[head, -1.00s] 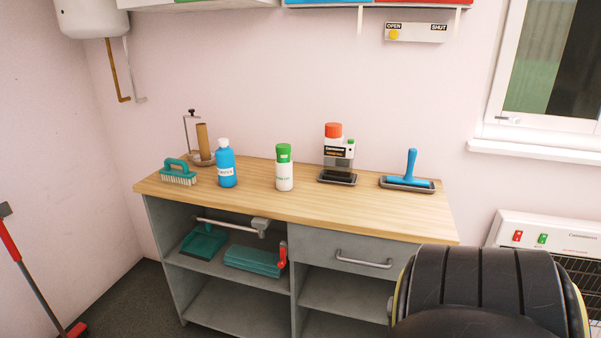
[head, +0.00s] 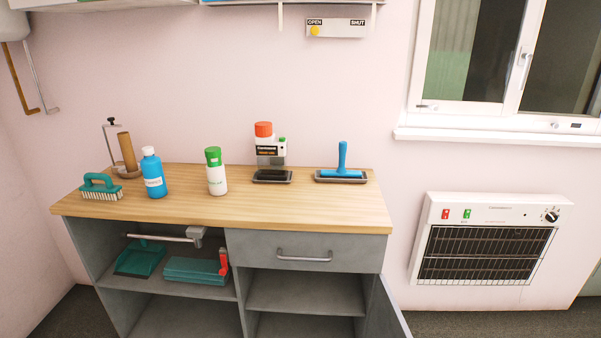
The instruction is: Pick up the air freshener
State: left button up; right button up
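A white can with a green cap (head: 216,172), which looks like the air freshener, stands upright near the middle of the wooden countertop (head: 300,208). Its label has small green print that I cannot read clearly. A blue bottle with a white cap (head: 153,174) stands to its left, apart from it. A dispenser with an orange-red top (head: 265,146) stands behind it to the right on a dark tray. Neither of my grippers is in view.
A teal brush (head: 101,187) and a wooden roll holder (head: 128,156) stand at the counter's left end. The front of the counter is clear. A heater (head: 490,240) hangs on the right wall.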

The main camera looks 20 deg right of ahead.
aim_at(215, 175)
jog(key=z, duration=0.2)
jog(key=i, duration=1.15)
jog(key=u, duration=1)
